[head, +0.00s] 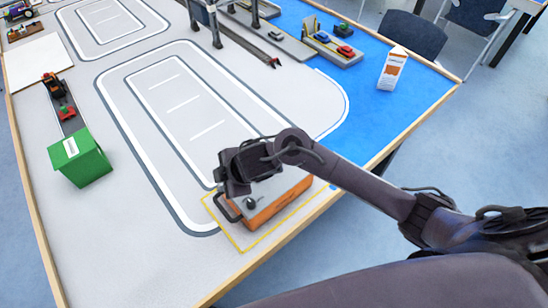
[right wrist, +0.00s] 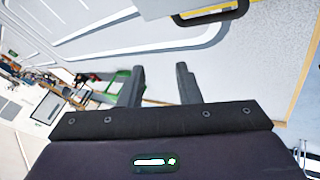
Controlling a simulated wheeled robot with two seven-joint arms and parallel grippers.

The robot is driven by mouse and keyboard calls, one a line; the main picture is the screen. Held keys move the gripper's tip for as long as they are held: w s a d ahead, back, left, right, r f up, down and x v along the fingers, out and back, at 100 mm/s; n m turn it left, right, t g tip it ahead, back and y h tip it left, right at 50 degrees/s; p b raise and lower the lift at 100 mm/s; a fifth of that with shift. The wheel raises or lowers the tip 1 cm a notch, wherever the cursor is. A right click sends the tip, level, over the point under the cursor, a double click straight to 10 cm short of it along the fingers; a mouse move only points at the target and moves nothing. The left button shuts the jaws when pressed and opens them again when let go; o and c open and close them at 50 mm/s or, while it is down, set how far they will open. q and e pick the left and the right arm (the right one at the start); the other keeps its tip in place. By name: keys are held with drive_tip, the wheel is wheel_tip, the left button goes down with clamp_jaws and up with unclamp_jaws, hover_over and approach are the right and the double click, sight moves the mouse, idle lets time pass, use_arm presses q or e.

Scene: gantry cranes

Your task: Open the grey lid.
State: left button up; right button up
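An orange box (head: 277,208) with a grey lid (head: 270,188) stands in a yellow outlined square at the table's front edge. A dark knob (head: 250,203) sits on top near its front, and a black loop handle (head: 227,207) sticks out on its left side. A black handle (right wrist: 210,14) also shows at the top edge of the right wrist view. My right gripper (head: 236,182) is above the box's far left part and hides some of the lid. In the right wrist view its two fingers (right wrist: 160,70) are apart with nothing between them. My left gripper is not in view.
A green box (head: 80,160) stands at the left on the table. A white and orange carton (head: 393,68) stands at the far right, near model cranes and small cars (head: 345,51). The wooden table rim (head: 290,232) runs close by the orange box. The painted track is clear.

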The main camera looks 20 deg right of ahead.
drive_tip(key=w+d+r+n+g+h, duration=0.1)
drive_tip(key=d+n+g+h, duration=0.1)
drive_tip(key=d, duration=0.6)
drive_tip(key=w+d+r+n+g+h, duration=0.1)
drive_tip(key=w+d+r+n+h, duration=0.1)
drive_tip(key=d, duration=0.6)
drive_tip(key=x, duration=0.6)
drive_tip(key=shift+s+f, duration=0.2)
drive_tip(key=shift+w+f, duration=0.1)
drive_tip(key=shift+f, duration=0.6)
clamp_jaws()
